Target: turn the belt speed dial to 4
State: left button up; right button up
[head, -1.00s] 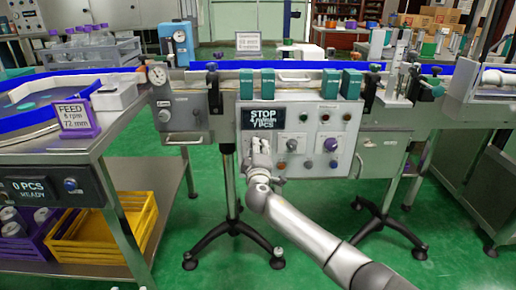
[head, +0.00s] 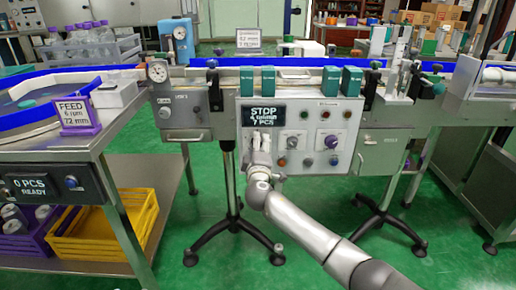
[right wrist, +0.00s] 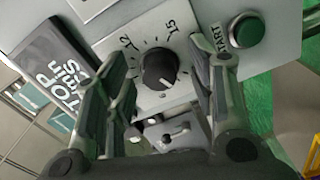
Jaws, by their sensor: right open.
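A black dial knob (right wrist: 160,68) sits on a pale plate with a printed scale in the right wrist view. A light pointer mark shows on its lower side in that tilted picture; the number it points at is hidden or unclear. My right gripper (right wrist: 160,92) is open, its fingers on either side of the knob, with gaps left between them and the knob. In the head view my right gripper (head: 262,142) is at the control panel and hides the dial. The display (head: 264,115) reads STOP, a speed that looks like 4 m/min, and 7 PCS. My left gripper is out of view.
The green START button (right wrist: 249,31) is close beside the right finger in the wrist view. Other knobs and buttons, including a purple knob (head: 331,142), are on the panel (head: 346,125) to the right. Green blocks (head: 268,80) stand above the panel.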

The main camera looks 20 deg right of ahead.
jog(key=shift+s, duration=0.1)
jog(key=v, duration=1.1)
jog(key=shift+s, duration=0.35)
jog(key=shift+a, duration=0.2)
